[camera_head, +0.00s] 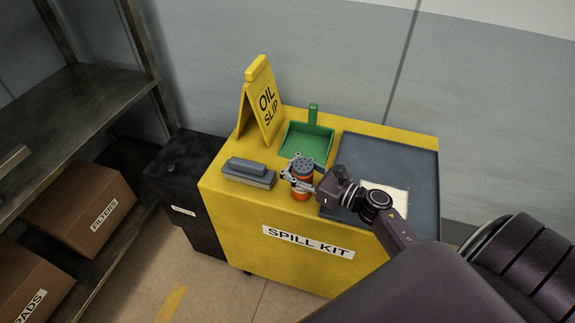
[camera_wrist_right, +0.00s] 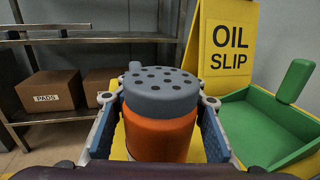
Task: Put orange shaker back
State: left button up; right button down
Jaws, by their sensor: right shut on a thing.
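The orange shaker (camera_head: 301,180) has a grey lid with holes and stands upright at the front middle of the yellow spill kit top, left of the blue-grey mat. My right gripper (camera_head: 300,176) is shut on it, coming from the right. In the right wrist view the shaker (camera_wrist_right: 160,115) fills the middle, with the fingers of my right gripper (camera_wrist_right: 160,125) on both sides of it. Whether its base touches the top cannot be told. My left gripper is in neither view.
A grey brush or block (camera_head: 248,173) lies left of the shaker. A green dustpan (camera_head: 306,141) and yellow oil slip sign (camera_head: 261,100) stand behind. A blue-grey mat (camera_head: 385,155) with a pale pad (camera_head: 383,198) is at right. Shelves with boxes (camera_head: 90,205) are at left.

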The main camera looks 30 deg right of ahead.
aim_at(311, 182)
jog(key=c, duration=1.2)
grip_release()
jog(key=shift+f, duration=0.15)
jog(key=s+b, duration=0.1)
jog(key=s+d+f, duration=0.1)
jog(key=s, duration=0.1)
jog(key=s+d+b, duration=0.1)
jog(key=s, duration=0.1)
jog(key=shift+s+f+b, duration=0.15)
jog(key=shift+f+b, duration=0.1)
jog(key=shift+b, duration=0.1)
jog(key=v, duration=0.2)
jog(key=b+v, duration=0.1)
jog(key=v, duration=0.2)
jog(key=shift+s+r, duration=0.15)
jog(key=shift+r, duration=0.1)
jog(key=shift+s+d+r, duration=0.1)
jog(key=shift+s+d, duration=0.15)
jog(key=shift+s, duration=0.25)
